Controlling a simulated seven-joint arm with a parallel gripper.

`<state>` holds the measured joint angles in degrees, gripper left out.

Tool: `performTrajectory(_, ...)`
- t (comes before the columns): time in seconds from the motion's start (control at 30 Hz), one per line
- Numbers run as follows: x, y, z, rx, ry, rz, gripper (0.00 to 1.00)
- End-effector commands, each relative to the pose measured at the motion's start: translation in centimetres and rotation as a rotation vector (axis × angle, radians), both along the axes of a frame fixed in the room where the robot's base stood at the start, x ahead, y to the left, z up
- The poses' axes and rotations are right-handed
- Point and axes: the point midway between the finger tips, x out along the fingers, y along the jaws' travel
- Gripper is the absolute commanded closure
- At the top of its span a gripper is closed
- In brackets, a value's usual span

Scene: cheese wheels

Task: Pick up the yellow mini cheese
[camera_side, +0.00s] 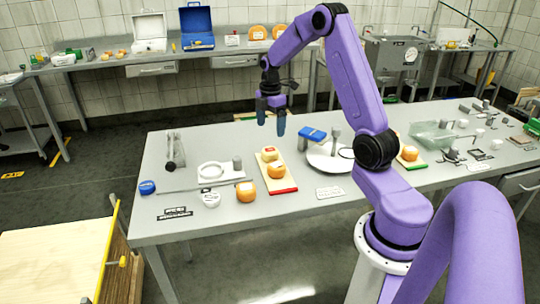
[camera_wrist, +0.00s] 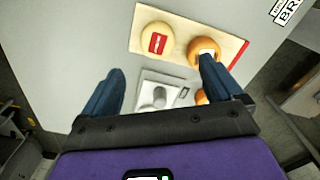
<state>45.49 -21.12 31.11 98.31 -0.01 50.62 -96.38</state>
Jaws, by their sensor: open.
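The yellow mini cheese (camera_side: 269,154) is a small pale yellow wheel with a red label. It sits on a cream board with red edges (camera_side: 289,186), beside an orange cheese (camera_side: 276,171). In the wrist view the yellow cheese (camera_wrist: 157,39) lies on the board (camera_wrist: 178,19), beyond my fingertips and between their lines. The orange cheese (camera_wrist: 203,47) there is partly covered by my right finger. My gripper (camera_side: 271,118) is open and empty, pointing down above the table behind the board. It also shows in the wrist view (camera_wrist: 162,68), its blue fingers spread apart.
Another orange cheese (camera_side: 245,191) stands left of the board. A white round plate (camera_side: 325,163) with a blue item (camera_side: 312,133) is to the right.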

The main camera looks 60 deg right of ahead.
Motion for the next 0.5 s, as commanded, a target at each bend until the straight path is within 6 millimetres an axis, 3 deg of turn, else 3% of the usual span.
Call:
performTrajectory(0.2, 0.0, 0.0, -3.7, 0.001, 0.003, 0.0, 0.07)
performTrajectory(0.5, 0.0, -0.1, -5.7, 0.001, 0.002, -0.001, 0.07)
